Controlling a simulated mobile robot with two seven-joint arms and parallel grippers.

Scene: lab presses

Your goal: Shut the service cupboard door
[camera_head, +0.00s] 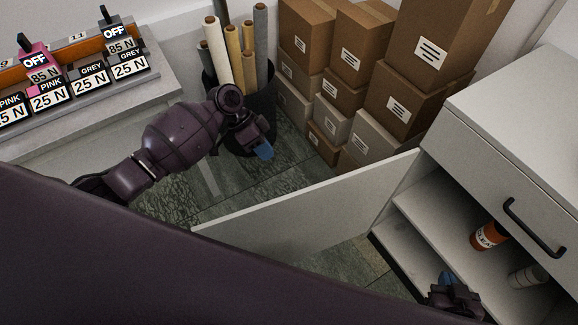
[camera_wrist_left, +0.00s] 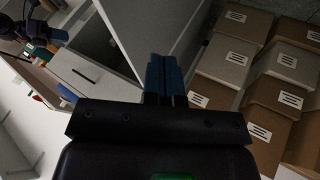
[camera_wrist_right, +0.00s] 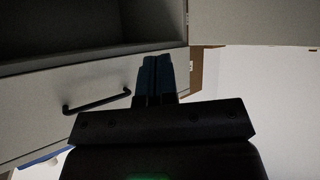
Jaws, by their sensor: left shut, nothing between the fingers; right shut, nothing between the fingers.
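The service cupboard door (camera_head: 300,215) is a pale panel that stands wide open, swung out from the cupboard (camera_head: 480,170). In the left wrist view the door (camera_wrist_left: 155,35) rises close beside the fingertips; I cannot tell whether they touch it. My left gripper (camera_head: 264,151) is shut and empty, on the box side of the door; its blue fingers also show in the left wrist view (camera_wrist_left: 166,80). My right gripper (camera_head: 450,290) is shut and empty, low by the cupboard's open front. Its fingers show in the right wrist view (camera_wrist_right: 156,78).
Inside the cupboard are an orange bottle (camera_head: 487,236) and a pale container (camera_head: 527,276). A drawer with a black handle (camera_head: 533,228) is above the opening. Stacked cartons (camera_head: 352,45) and a dark bin of rolls (camera_head: 265,107) stand behind the door. A bench with labelled switches (camera_head: 90,75) is left.

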